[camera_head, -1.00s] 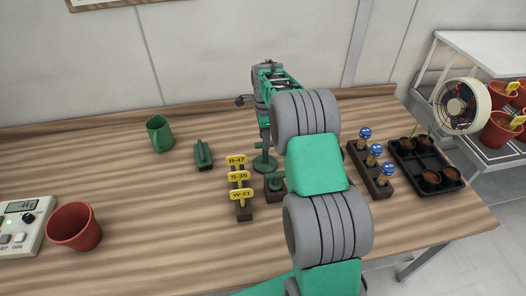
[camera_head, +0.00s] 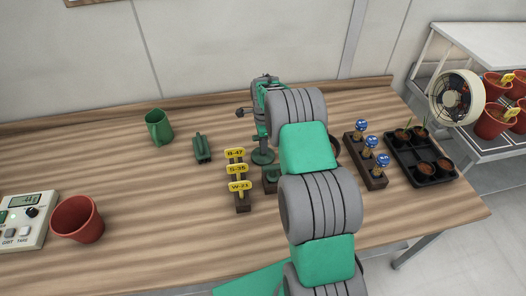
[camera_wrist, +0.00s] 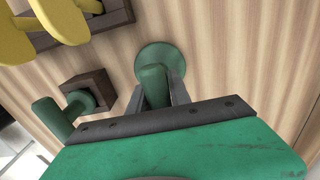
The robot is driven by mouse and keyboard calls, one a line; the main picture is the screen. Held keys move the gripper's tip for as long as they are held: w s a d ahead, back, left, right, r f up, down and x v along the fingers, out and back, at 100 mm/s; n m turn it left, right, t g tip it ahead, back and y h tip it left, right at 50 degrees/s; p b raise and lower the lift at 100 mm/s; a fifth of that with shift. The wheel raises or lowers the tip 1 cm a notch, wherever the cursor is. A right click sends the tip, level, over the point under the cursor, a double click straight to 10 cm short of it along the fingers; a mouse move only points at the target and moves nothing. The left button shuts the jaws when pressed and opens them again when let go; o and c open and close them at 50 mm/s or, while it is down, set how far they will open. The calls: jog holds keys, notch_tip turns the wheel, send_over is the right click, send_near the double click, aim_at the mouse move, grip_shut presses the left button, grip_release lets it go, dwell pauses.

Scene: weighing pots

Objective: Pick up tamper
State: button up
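The tamper is a green tool with a round flat base (camera_wrist: 160,60) and an upright handle (camera_wrist: 153,88). In the head view its round base (camera_head: 262,157) rests on the table, just right of the yellow labels. My gripper (camera_wrist: 155,90) is down over it, with its grey fingers on either side of the handle. The fingers are very close to the handle; I cannot tell whether they press on it. In the head view my arm covers much of this area and the fingertips are hard to make out.
A dark block (camera_head: 271,187) holding another green-handled tool is close in front of the tamper. Yellow labels (camera_head: 238,170) stand to its left. A seedling tray (camera_head: 422,165) and blue-topped markers (camera_head: 369,142) are to the right.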

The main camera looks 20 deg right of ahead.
grip_shut()
dwell(0.3)
notch_tip(320, 180, up, 10)
jog(key=shift+r+b, duration=0.1)
jog(key=shift+b, duration=1.05)
jog(key=shift+c, duration=0.2)
grip_release()
grip_shut()
